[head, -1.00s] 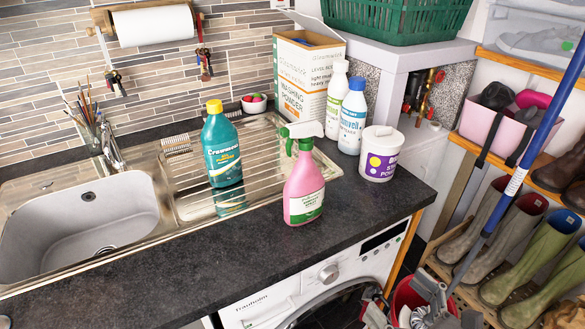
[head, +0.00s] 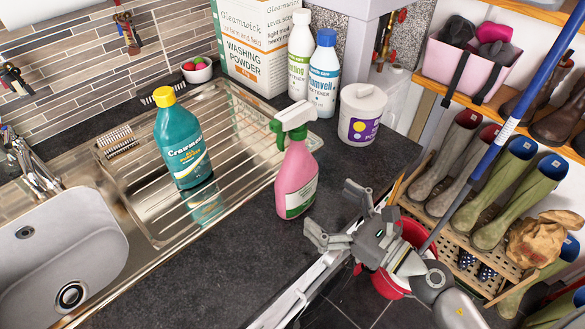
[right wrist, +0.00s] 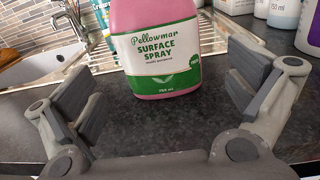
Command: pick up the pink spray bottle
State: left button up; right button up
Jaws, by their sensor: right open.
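The pink spray bottle (head: 297,182) stands upright on the dark worktop, by the front edge of the draining board. It has a green and white spray head and a green and white label. My right gripper (head: 335,220) is open just to the right of the bottle in the head view. In the right wrist view the bottle (right wrist: 165,55) stands ahead, between and beyond the open fingers (right wrist: 160,105), with bare worktop in front of it. Its top is cut off there. No left gripper shows.
A teal bottle (head: 183,143) stands on the draining board (head: 235,125), left of the spray bottle. A white tub (head: 361,113), two white bottles (head: 323,75) and a washing powder box (head: 250,42) stand behind. A blue pole (head: 500,138) and a red bucket (head: 410,236) are at right.

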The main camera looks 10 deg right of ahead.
aim_at(307, 191)
jog(key=p+x, duration=0.1)
jog(key=x, duration=0.2)
jog(key=shift+w+r, duration=0.1)
jog(key=p+x, duration=0.2)
jog(key=x, duration=0.3)
jog(key=shift+a, duration=0.1)
jog(key=shift+w+a, duration=0.1)
jog(key=shift+a, duration=0.1)
jog(key=shift+d, duration=0.1)
jog(key=shift+c, duration=0.4)
jog(key=c, duration=1.2)
jog(key=shift+c, duration=0.5)
jog(key=shift+r, duration=0.1)
